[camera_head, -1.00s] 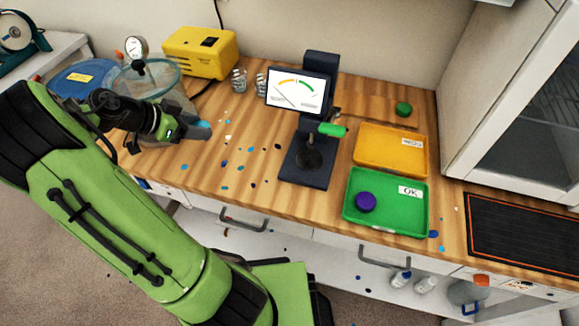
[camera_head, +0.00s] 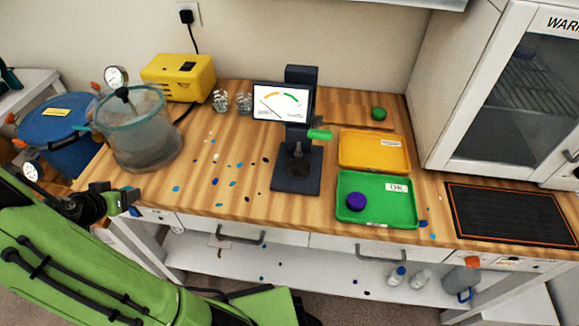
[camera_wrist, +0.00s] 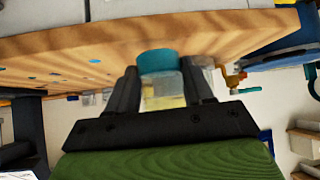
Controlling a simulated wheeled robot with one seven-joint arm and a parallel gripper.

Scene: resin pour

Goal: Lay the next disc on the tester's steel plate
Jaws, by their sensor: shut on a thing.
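My gripper (camera_head: 127,200) is low at the bench's left front edge, shut on a teal disc (camera_wrist: 158,61). In the wrist view the disc sits between the two black fingertips. The tester (camera_head: 300,120) stands mid-bench, dark, with a dial screen and a green handle (camera_head: 320,134). Its dark base (camera_head: 296,184) carries a round dark plate (camera_head: 299,170), with no disc visible on it. A purple disc (camera_head: 356,201) lies in the green OK tray (camera_head: 385,217). A green disc (camera_head: 379,114) lies at the back right on a wooden board (camera_head: 345,116).
A yellow tray (camera_head: 374,152) lies behind the green one. A clear chamber (camera_head: 138,135), a yellow pump (camera_head: 178,77) and small glasses (camera_head: 221,100) stand at the left back. A black mat (camera_head: 510,212) lies at the right. Coloured spots dot the bench left of the tester.

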